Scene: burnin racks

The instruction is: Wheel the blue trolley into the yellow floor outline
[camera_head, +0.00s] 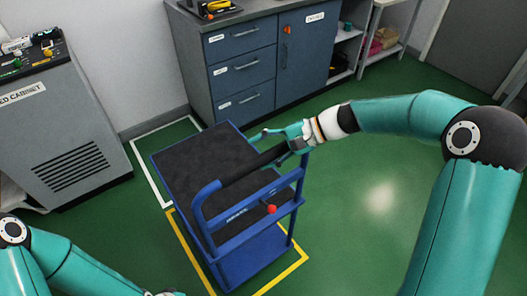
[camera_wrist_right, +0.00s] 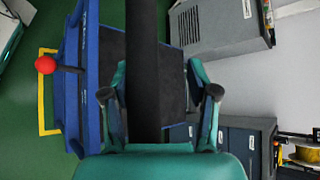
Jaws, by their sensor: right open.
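The blue trolley (camera_head: 205,158) stands mid-floor with a dark deck, a blue frame and a handle bar (camera_head: 247,168) with a black grip. The yellow floor outline (camera_head: 188,250) shows along its left and near sides. The trolley's near part is over the outline, and its far end reaches past the yellow line's visible end. My right gripper (camera_head: 267,148) is open at the handle's right part. In the right wrist view, the black grip (camera_wrist_right: 142,50) runs between its open fingers (camera_wrist_right: 160,93); contact is unclear. My left gripper (camera_head: 168,293) is mostly cut off at the bottom edge.
A red knob (camera_head: 271,209) sits on the trolley's handle end. A white floor outline (camera_head: 147,172) lies behind and left of it. A grey cabinet (camera_head: 70,145) stands left, a blue drawer unit (camera_head: 243,72) behind. Green floor (camera_head: 350,215) is open to the right.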

